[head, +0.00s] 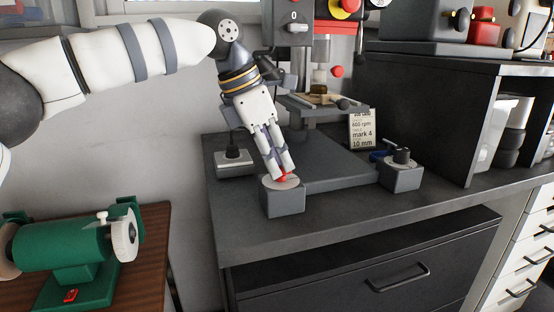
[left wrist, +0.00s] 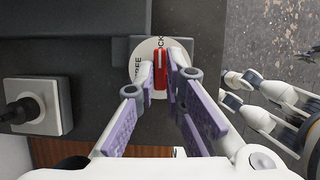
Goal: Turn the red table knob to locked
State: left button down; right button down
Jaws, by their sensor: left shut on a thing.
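The red knob (head: 283,178) is a narrow bar on a pale round dial on top of a grey block (head: 284,201) at the bench's front left. My left gripper (head: 281,173) reaches down to it, its fingers shut on the bar. In the left wrist view, the red knob (left wrist: 160,70) stands between the two purple-padded fingers. The dial there shows "FREE" at left and partly hidden "LOCK" lettering above the bar's upper end. The fingers hide part of the dial. A white gripper, seemingly my right (left wrist: 240,95), shows at the right of that view; its jaw state is unclear.
A grey box with a black lever (head: 235,159) stands behind left of the knob. Another block with a black knob (head: 401,170) is to the right. The drill press base (head: 320,165) lies between. A green grinder (head: 75,245) is on the lower left table.

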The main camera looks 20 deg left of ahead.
pick_arm(q)
jog(key=shift+m, duration=0.4)
jog(key=c, duration=1.7)
grip_release()
jog(key=v, duration=1.2)
jog(key=shift+w+a, duration=0.1)
jog(key=shift+w, duration=0.05)
